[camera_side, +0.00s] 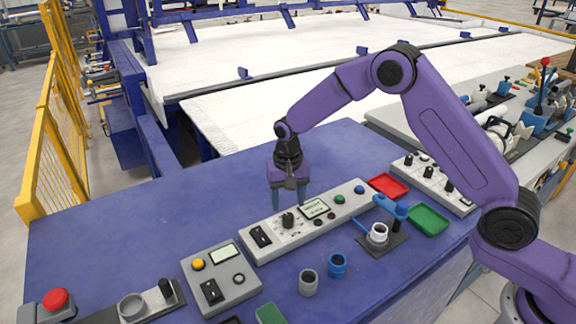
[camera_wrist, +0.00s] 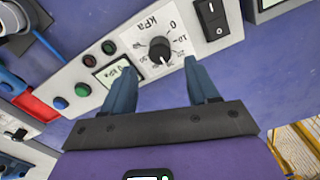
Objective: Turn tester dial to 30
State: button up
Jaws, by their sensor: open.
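The tester is a long grey box (camera_side: 252,250) on the blue table, also in the wrist view (camera_wrist: 80,75). Its black dial (camera_side: 288,220) sits on a white kPa scale, seen close in the wrist view (camera_wrist: 159,50). A pale mark on the dial points toward the lower side of that view; the exact number under it is too small to read surely. My gripper (camera_side: 288,206) points down over the dial, open and empty. In the wrist view its two fingers (camera_wrist: 160,66) stand apart on either side of the dial, and I see no contact.
On the tester are a black rocker switch (camera_side: 261,236), a small screen (camera_side: 314,208) and coloured buttons. A smaller grey box (camera_side: 221,278) stands to its left. Pipe pieces (camera_side: 309,282) stand in front, a blue-handled clamp (camera_side: 390,208) and trays (camera_side: 428,219) to the right.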

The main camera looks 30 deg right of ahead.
aim_at(289, 218)
notch_tip(289, 218, up, 11)
jog(key=shift+r, duration=0.15)
dwell(0.5)
jog(key=s+d+r+n, duration=0.15)
jog(key=s+n, duration=0.25)
jog(key=s, duration=0.5)
jog(key=s+r+n, duration=0.3)
jog(key=s+n, duration=0.1)
jog(key=s, duration=0.4)
jog(key=s+d+f+n, duration=0.1)
jog(key=s+d+n, duration=0.3)
jog(key=s, duration=0.6)
jog(key=s+d+f+n, duration=0.1)
jog(key=s+d+n, duration=0.3)
jog(key=s+d, duration=0.3)
jog(key=s, duration=0.3)
jog(key=shift+s, duration=0.4)
jog(key=shift+w+d, duration=0.1)
